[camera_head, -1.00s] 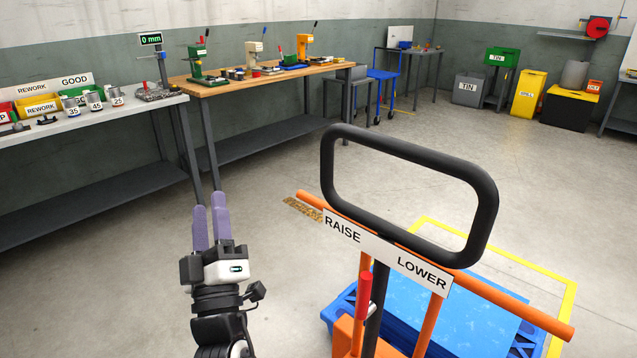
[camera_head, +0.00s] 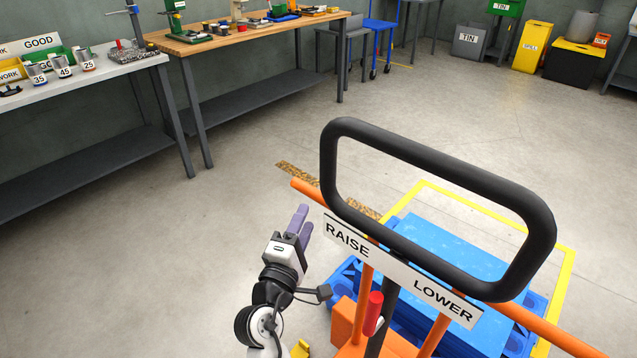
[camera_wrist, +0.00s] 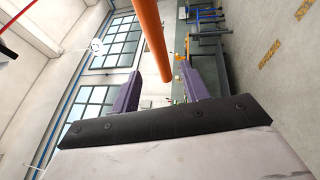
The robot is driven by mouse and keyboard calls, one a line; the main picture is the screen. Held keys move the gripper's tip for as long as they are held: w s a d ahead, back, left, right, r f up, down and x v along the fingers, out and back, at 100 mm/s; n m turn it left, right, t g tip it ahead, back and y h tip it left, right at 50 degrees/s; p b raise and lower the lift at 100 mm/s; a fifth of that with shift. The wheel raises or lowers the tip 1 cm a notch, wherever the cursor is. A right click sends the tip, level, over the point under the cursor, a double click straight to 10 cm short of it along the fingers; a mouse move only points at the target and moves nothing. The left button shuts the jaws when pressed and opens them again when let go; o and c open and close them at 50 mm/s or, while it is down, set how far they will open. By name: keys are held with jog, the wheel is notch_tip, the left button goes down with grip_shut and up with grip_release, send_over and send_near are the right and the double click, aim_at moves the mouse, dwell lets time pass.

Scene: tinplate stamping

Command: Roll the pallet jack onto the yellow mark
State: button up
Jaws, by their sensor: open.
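The pallet jack has a black loop handle (camera_head: 440,150), an orange crossbar (camera_head: 315,194) and a plate reading RAISE and LOWER (camera_head: 400,268). A red-gripped lever (camera_head: 373,312) sits below the plate. Its blue load (camera_head: 455,255) lies on a blue pallet (camera_head: 345,285). The yellow mark (camera_head: 568,275) is a floor outline beyond and right of the load, which partly overlaps it in the picture. My gripper (camera_head: 302,222) is open and empty beside the crossbar's left end. In the wrist view the orange crossbar (camera_wrist: 151,38) reaches toward the space between my purple fingers; contact cannot be told.
A wooden bench (camera_head: 250,35) and a grey-white table (camera_head: 90,72) stand along the left wall. A worn brown floor strip (camera_head: 297,173) lies behind the crossbar. The floor between is clear.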

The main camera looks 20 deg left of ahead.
jog(key=w+r+p, duration=0.1)
jog(key=w+p, duration=0.1)
jog(key=w, duration=0.8)
jog(key=shift+a+r, duration=0.3)
jog(key=shift+r, duration=0.1)
grip_shut()
